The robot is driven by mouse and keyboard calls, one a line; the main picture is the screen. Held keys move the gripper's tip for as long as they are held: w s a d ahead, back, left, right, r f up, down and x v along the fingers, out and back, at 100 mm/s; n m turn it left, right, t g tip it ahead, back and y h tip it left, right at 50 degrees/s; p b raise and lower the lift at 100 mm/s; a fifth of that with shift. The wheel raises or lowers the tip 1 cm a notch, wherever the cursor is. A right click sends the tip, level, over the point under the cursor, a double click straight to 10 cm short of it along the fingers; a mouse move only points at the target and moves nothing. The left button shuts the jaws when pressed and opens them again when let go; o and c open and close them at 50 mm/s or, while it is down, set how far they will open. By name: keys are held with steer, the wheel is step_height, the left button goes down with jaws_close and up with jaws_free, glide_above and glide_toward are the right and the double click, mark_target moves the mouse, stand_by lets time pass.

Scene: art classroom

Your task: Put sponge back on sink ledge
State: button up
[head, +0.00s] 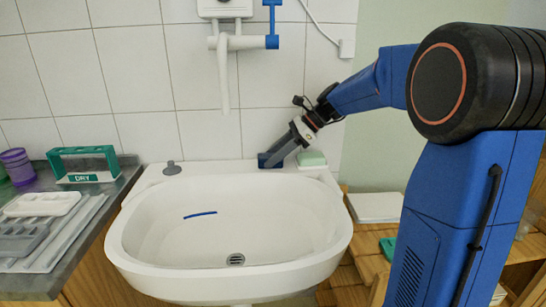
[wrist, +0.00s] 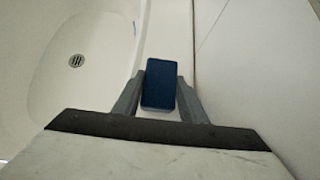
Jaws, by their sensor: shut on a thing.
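The sponge is a dark blue block (wrist: 159,84). It is between the two grey fingers of my gripper (wrist: 160,92) in the wrist view, and the fingers are shut on its sides. In the head view, the sponge (head: 264,160) is at the back ledge (head: 220,168) of the white sink, right of the tap spout. My gripper (head: 276,156) comes down to it at a tilt from the right. I cannot tell whether the underside of the sponge touches the ledge.
A pale green block (head: 311,158) sits on the ledge just right of my gripper. A grey plug (head: 172,168) is on its left end. A blue strip (head: 200,215) lies in the basin (head: 290,225). The tap (head: 223,75) hangs above. The ledge between plug and sponge is clear.

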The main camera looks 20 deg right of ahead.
steer(key=shift+f, duration=0.15)
steer(key=o, duration=1.2)
steer(key=shift+d+r, duration=0.25)
steer(key=shift+r, duration=0.1)
steer(key=v, duration=1.1)
steer(key=shift+s+d+r, duration=0.1)
steer(key=shift+r, duration=0.05)
steer(key=shift+d, duration=0.1)
